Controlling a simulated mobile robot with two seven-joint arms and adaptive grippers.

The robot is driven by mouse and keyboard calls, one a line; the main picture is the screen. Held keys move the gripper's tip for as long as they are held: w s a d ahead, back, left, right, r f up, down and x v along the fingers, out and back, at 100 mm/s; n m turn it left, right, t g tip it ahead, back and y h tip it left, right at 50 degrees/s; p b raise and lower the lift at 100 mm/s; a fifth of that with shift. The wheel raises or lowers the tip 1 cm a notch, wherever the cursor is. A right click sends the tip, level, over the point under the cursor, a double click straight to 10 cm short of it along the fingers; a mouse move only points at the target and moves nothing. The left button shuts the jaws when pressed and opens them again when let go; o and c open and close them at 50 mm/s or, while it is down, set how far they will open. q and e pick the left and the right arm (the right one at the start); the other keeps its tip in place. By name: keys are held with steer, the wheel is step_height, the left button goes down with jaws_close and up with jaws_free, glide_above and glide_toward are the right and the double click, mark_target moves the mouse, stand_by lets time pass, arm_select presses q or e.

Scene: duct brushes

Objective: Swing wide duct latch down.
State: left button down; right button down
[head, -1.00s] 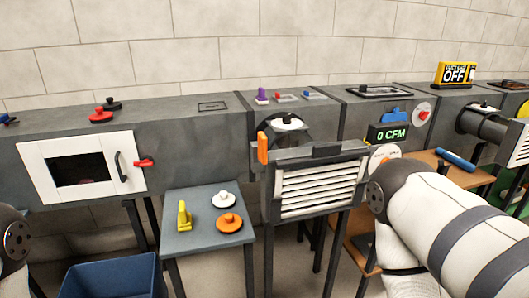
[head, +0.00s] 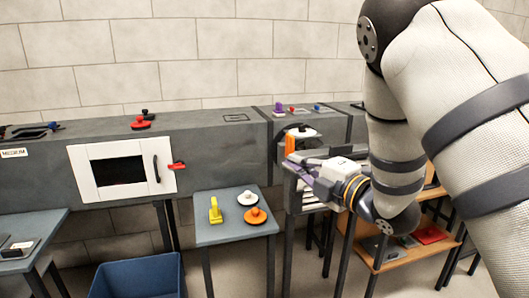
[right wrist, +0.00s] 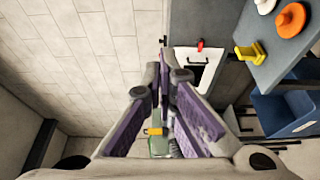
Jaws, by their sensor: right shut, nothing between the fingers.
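An orange latch (head: 290,143) stands upright at the left edge of the louvred duct opening (head: 313,197). A red latch (head: 177,166) lies level beside the white door (head: 121,171); it also shows in the right wrist view (right wrist: 201,45). I cannot tell which is the wide duct's latch. My right gripper (head: 291,168) is shut and empty, just below the orange latch; whether they touch is unclear. Its purple fingers show in the right wrist view (right wrist: 163,72). My arm and gripper hide much of the louvres. My left gripper is not in view.
A small table (head: 222,231) holds a yellow piece (head: 215,211), a white disc (head: 247,198) and an orange disc (head: 256,216). A blue bin (head: 136,277) stands on the floor to its left. A wooden shelf (head: 411,250) is behind my right arm.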

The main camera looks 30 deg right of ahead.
mark_target(285, 147)
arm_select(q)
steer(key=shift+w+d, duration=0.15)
arm_select(e)
steer(key=shift+w+d, duration=0.1)
steer(key=shift+d, duration=0.1)
